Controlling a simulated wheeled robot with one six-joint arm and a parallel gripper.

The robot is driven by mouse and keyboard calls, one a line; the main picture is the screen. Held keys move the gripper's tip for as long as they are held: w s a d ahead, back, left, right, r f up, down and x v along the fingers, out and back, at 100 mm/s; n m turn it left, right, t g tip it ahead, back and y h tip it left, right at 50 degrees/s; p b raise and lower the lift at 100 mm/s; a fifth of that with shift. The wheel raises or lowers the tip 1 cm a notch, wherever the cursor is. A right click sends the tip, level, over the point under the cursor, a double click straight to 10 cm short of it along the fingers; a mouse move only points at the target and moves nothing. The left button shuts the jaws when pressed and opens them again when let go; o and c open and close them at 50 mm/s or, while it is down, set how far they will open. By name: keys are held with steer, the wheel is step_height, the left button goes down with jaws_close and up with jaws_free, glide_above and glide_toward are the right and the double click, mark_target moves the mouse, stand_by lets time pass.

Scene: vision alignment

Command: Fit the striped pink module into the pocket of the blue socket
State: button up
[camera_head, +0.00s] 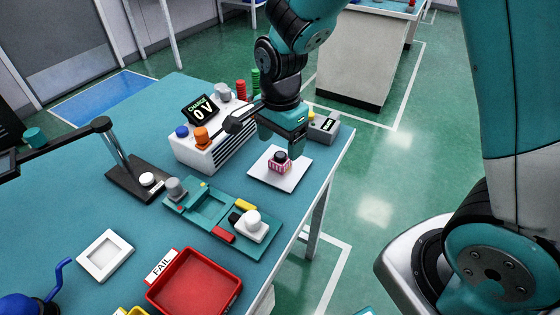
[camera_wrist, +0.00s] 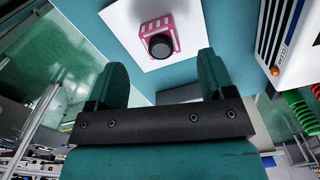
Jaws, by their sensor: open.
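The striped pink module (camera_head: 279,168), with a dark round knob on top, sits on a white square pad (camera_head: 263,176) near the table's right edge. In the wrist view the module (camera_wrist: 173,28) lies beyond my fingertips, on the white pad (camera_wrist: 125,17). My gripper (camera_head: 288,146) is open and empty, above and close to the module, partly covering it in the head view. The only socket-like part is a teal-blue fixture (camera_head: 191,217) with a square recessed pocket, left of the module; the pocket looks empty.
A white-knobbed block (camera_head: 254,223) and a red part (camera_head: 223,235) sit at the fixture's right side. A red FAIL tray (camera_head: 195,283), a white frame (camera_head: 104,256) and a lamp stand (camera_head: 137,179) are nearby.

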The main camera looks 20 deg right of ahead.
mark_target(280, 155)
step_height(280, 155, down, 4)
steer(key=shift+w, duration=0.1)
steer(key=c, duration=1.1)
steer(key=shift+r, duration=0.1)
